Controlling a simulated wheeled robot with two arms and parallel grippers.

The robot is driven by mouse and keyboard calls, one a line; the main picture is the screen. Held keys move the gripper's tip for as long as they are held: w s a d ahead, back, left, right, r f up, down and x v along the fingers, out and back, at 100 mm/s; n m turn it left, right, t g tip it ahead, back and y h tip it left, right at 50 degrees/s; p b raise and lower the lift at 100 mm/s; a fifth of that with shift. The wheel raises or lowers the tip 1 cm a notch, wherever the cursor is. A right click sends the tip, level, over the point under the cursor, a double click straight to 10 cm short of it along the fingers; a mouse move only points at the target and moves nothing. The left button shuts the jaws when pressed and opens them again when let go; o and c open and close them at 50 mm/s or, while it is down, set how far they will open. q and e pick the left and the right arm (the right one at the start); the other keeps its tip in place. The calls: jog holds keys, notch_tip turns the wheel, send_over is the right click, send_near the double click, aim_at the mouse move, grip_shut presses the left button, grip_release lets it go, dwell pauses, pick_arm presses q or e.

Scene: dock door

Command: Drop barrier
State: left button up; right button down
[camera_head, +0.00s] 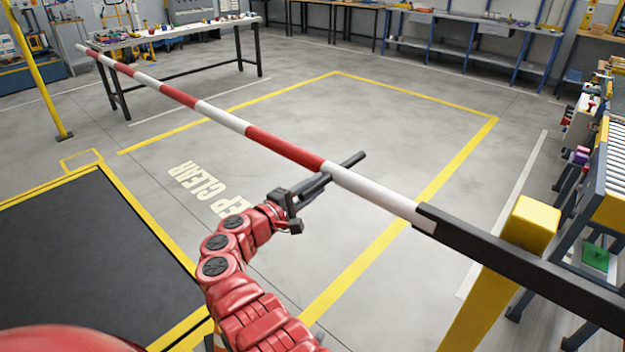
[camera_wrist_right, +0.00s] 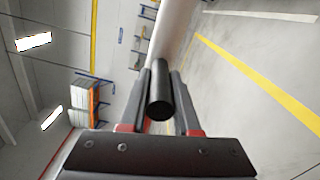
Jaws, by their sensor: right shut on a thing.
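The barrier is a long red-and-white striped pole (camera_head: 280,148) that runs from the right foreground to the far upper left in the head view. Its black arm end (camera_head: 480,240) meets a yellow post (camera_head: 528,225) at the right. It looks roughly level, but its exact tilt is hard to judge. A dark round handle (camera_head: 347,162) sticks out by the pole; its black end also shows in the right wrist view (camera_wrist_right: 160,104). My right gripper (camera_head: 312,186) is shut on this handle, with a finger on each side. My left gripper is out of view.
A long table (camera_head: 170,33) with small items stands at the upper left, behind the pole's far part. A yellow-edged dark floor plate (camera_head: 85,250) lies at the left. A roller conveyor (camera_head: 614,160) stands at the right. The yellow-marked floor (camera_head: 390,125) beyond the pole is clear.

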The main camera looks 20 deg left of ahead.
jog(key=shift+d+f, duration=0.1)
jog(key=shift+f, duration=0.35)
jog(key=c, duration=0.7)
grip_release()
jog(key=shift+o, duration=0.2)
jog(key=shift+s+r, duration=0.15)
jog(key=shift+s, duration=0.1)
jog(key=shift+p+v, duration=0.8)
jog(key=shift+v, duration=0.3)
jog(key=v, duration=1.4)
jog(key=shift+s+b, duration=0.35)
jog(key=shift+b, duration=0.05)
